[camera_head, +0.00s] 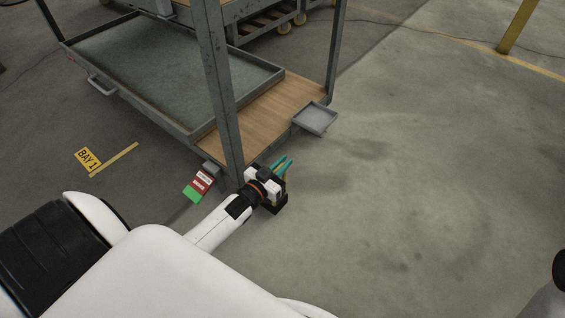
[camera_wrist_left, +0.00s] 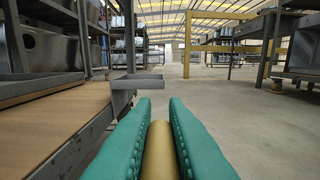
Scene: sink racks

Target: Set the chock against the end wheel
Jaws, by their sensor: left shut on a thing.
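My left gripper (camera_head: 284,168) has teal fingers and is near the floor, just right of the rack's near corner post. In the left wrist view, its fingers (camera_wrist_left: 158,135) are shut on a yellow-tan rounded piece (camera_wrist_left: 158,152), which I take to be part of the chock. The rest of the chock cannot be made out. The rack (camera_head: 225,90) has a grey-green tray deck and a wooden end board. No wheel shows under its near corner; the post, deck and my arm cover that area. My right gripper is out of view.
A small grey tray (camera_head: 315,118) sticks out from the rack's end. A yellow BAY 1 sign (camera_head: 88,159) lies left. Yellow-wheeled racks (camera_head: 270,22) stand behind. The floor right (camera_head: 420,190) is clear.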

